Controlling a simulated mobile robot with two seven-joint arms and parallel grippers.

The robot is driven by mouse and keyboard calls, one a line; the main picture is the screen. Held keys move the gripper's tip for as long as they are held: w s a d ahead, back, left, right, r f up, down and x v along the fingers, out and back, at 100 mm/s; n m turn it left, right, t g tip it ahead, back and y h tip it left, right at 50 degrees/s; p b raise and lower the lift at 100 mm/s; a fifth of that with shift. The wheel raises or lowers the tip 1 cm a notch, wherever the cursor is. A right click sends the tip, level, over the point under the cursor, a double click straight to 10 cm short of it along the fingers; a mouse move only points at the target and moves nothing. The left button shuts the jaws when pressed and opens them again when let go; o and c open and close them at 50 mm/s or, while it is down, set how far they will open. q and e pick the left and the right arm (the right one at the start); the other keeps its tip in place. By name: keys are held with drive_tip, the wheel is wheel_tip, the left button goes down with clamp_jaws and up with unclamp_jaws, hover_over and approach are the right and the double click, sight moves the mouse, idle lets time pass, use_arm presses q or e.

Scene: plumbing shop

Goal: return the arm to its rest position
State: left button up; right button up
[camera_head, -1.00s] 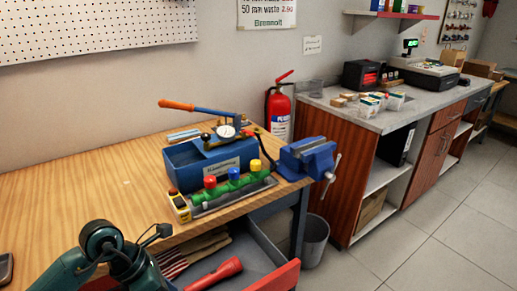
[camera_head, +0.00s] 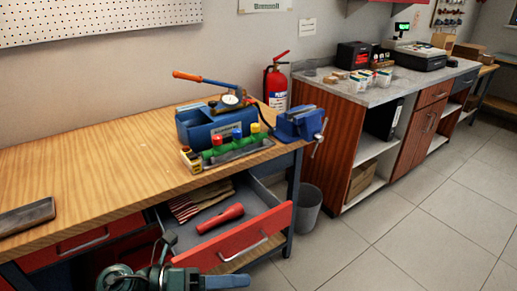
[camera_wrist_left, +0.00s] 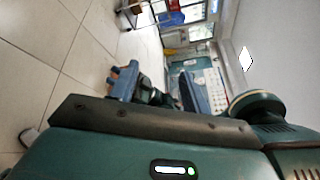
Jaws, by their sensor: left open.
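My left gripper (camera_head: 222,281) is low at the bottom edge of the head view, in front of the open drawer and apart from the bench. In the left wrist view its two blue-grey fingers (camera_wrist_left: 157,90) stand apart with nothing held between them. Part of my left arm is cut off by the lower edge of the head view. My right gripper is not in view.
The red-fronted drawer (camera_head: 239,240) stands open under the wooden bench (camera_head: 95,170), with a red flashlight (camera_head: 220,218) inside. A blue test pump (camera_head: 203,125) and a vise (camera_head: 299,123) are on the bench. The floor (camera_head: 430,230) at right is clear.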

use_arm(q)
drive_tip(key=w+a+f+n+t+y, duration=0.2)
drive_tip(key=a+n+t+y, duration=0.35)
drive_tip(key=n, duration=0.75)
drive_tip(key=w+a+f+n+t+y, duration=0.1)
drive_tip(key=a+f+n+t+y, duration=0.15)
drive_tip(key=n+t, duration=0.9)
drive_tip(key=s+a+f+n+g+y, duration=0.1)
drive_tip(key=s+f+n+g+y, duration=0.4)
drive_tip(key=s+f+n+g, duration=0.3)
wheel_tip(320, 180, down, 5)
drive_tip(key=s+n, duration=0.1)
drive_tip(key=n, duration=0.3)
drive_tip(key=shift+a+g+p, duration=0.25)
drive_tip(key=shift+g+p, duration=0.15)
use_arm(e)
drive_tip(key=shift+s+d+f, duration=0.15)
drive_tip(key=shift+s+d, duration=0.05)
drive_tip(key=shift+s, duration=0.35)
use_arm(q)
drive_tip(key=shift+s+r+n, duration=0.1)
drive_tip(key=shift+n, duration=0.15)
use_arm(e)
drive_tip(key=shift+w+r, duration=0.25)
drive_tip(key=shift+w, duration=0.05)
use_arm(q)
drive_tip(key=shift+c, duration=0.2)
